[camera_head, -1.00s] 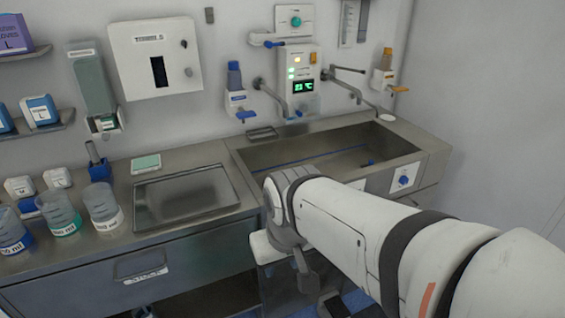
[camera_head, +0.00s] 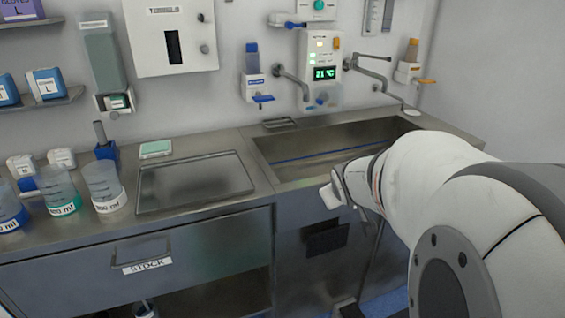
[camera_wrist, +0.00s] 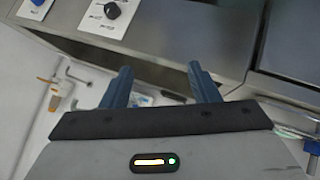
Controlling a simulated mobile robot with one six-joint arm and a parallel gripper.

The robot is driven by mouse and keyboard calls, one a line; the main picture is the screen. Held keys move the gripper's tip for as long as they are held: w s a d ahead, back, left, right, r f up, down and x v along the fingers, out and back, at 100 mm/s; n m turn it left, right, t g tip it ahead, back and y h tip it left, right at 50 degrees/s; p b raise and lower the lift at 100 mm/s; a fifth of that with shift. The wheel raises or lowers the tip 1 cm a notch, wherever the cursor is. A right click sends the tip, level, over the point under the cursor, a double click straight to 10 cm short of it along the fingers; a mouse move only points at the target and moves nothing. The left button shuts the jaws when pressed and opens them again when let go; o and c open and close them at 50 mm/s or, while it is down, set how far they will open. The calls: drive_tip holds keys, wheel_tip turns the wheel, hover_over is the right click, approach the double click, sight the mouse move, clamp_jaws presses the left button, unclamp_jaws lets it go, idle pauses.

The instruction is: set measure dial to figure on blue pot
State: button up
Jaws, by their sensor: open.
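The blue pot (camera_head: 10,212), a clear beaker with blue in its lower part, stands at the far left of the counter in the head view, cut by the picture edge. Its label ends in "ml"; I cannot read the full figure. In the wrist view a dark knob (camera_wrist: 112,10) sits on a white marked plate at the top; I cannot tell if it is the measure dial or read its setting. My gripper (camera_wrist: 160,74) is open, its two blue-grey fingers apart and empty, below and right of the knob in the picture. The head view does not show the fingers clearly.
A green beaker (camera_head: 62,193) and a clear beaker (camera_head: 103,188) stand beside the blue pot. A flat metal tray (camera_head: 194,184) lies on the counter. The sink (camera_head: 290,170) is behind my arm. A stock drawer (camera_head: 150,255) is below the counter.

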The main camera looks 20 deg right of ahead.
drive_tip(key=w+d+f+n+t+y+b, duration=0.35)
drive_tip(key=d+f+n+t+b, duration=0.55)
drive_tip(key=d+f+b, duration=0.85)
drive_tip(key=w+d+r, duration=0.1)
drive_tip(key=w+r, duration=0.1)
drive_tip(key=w, duration=0.5)
drive_tip(key=shift+w+d, duration=0.3)
drive_tip(key=shift+d, duration=0.1)
drive_tip(key=shift+h, duration=0.25)
drive_tip(key=c, duration=1)
drive_tip(key=shift+r, duration=0.1)
